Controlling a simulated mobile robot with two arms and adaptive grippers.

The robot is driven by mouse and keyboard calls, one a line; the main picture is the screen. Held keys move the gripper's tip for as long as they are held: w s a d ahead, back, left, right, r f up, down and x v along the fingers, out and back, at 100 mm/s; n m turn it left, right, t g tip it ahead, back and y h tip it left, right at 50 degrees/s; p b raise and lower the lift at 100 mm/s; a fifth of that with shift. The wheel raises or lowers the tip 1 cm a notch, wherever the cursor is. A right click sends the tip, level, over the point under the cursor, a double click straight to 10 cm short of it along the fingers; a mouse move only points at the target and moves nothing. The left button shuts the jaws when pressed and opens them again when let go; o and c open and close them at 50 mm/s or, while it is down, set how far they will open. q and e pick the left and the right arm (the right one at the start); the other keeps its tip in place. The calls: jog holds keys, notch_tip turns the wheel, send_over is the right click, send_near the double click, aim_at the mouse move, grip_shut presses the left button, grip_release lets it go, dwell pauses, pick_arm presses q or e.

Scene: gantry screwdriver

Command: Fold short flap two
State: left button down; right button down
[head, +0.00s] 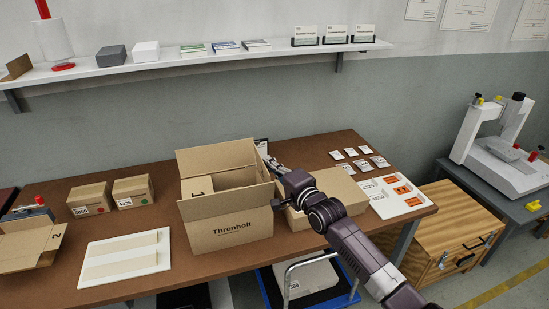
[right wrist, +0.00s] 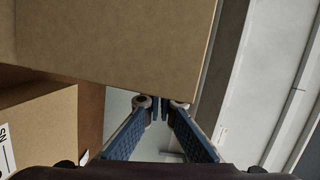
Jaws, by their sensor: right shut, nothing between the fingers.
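The open cardboard box (head: 230,228), printed "Threnholt", stands on the brown table. Its tall back panel (head: 212,158) stands up, and a flap marked "1" (head: 199,187) lies folded inward at the left end. The right end panel (head: 263,165) is seen nearly edge-on, so its exact angle is unclear. My right gripper (head: 273,163) is just outside the box's right end, partly hidden. In the right wrist view, my right gripper's fingertips (right wrist: 160,104) are shut and empty beside the lower edge of a large cardboard panel (right wrist: 120,45). Contact is unclear. My left gripper is out of view.
A closed carton (head: 335,198) lies right of the box, under my right arm. A white board with two tan strips (head: 123,258) lies left. Two small boxes (head: 110,193) stand behind it. An open box (head: 28,250) is at far left, and a tray with orange labels (head: 400,195) at right.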

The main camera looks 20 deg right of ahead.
jog(key=shift+a+r+n+p, duration=0.25)
jog(key=shift+a+n+p, duration=0.3)
jog(key=shift+n+p, duration=0.1)
jog(key=shift+a+f+n+g+p, duration=0.25)
jog(key=shift+a+n+g+p, duration=0.05)
jog(key=shift+a+n+p, duration=0.3)
